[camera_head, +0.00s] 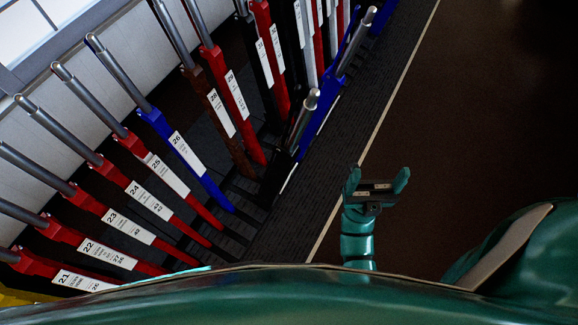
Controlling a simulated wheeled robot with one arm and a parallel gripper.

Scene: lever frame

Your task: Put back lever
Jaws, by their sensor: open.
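A row of levers with grey metal handles and numbered white plates runs diagonally across the left and top of the head view. Several red levers, such as the red lever 24 (150,201), a blue lever 26 (184,156) and a brown lever 28 (222,113) lean back toward the wall. Two levers lean the other way, toward the walkway: a blue lever (324,103) and a dark lever (283,163) with a short-looking grey handle. My green gripper (377,178) is open and empty, to the right of these two, apart from them.
A dark ribbed ledge (335,150) with a pale edge strip runs along the lever row. Dark brown floor (480,110) to the right is clear. A pale wall and window (40,40) stand behind the levers.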

